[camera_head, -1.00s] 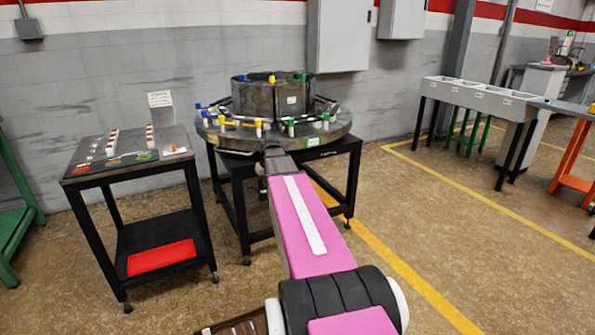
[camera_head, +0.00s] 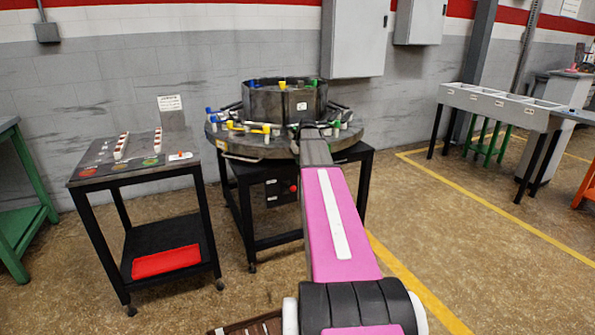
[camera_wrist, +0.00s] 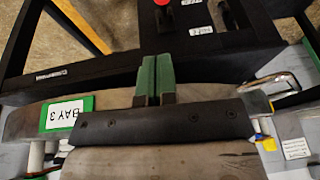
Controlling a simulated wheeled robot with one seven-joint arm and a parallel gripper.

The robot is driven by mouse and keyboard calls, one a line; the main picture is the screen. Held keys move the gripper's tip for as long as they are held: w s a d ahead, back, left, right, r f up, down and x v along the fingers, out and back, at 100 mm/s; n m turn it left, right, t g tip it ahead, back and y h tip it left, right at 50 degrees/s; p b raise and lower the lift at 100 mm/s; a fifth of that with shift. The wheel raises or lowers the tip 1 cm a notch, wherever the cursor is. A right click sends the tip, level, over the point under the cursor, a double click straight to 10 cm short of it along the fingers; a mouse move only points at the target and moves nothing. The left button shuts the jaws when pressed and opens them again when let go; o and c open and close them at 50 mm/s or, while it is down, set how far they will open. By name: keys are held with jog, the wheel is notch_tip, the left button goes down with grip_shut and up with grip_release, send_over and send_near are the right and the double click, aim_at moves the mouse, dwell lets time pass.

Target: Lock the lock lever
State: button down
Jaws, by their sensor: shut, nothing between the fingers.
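On the stand's front is a dark panel with small white labels and a red knob (camera_head: 293,187). In the wrist view a red knob (camera_wrist: 162,3) and a dark lever-like part (camera_wrist: 226,14) beside it show at the top edge, partly cut off. I cannot tell which is the lock lever. My gripper (camera_wrist: 155,78) has green fingers pressed together, empty, over the drum's rim near a green-framed BAY 3 label (camera_wrist: 67,114). In the head view my arm hides it.
A black cart (camera_head: 145,177) with small parts and a red mat (camera_head: 165,261) stands left of the furnace. A metal handle (camera_wrist: 270,80) sticks out from the drum. A green bench is at far left, grey bins (camera_head: 500,100) at right. Open floor lies right of the furnace.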

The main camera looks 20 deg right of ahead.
send_near(295, 188)
jog(key=w+f, duration=0.4)
jog(key=shift+a+f, duration=0.4)
jog(key=shift+f, duration=0.6)
jog(key=shift+s+f, duration=0.1)
jog(key=shift+s, duration=0.05)
jog(key=shift+s+f+t, duration=0.2)
jog(key=shift+t, duration=0.1)
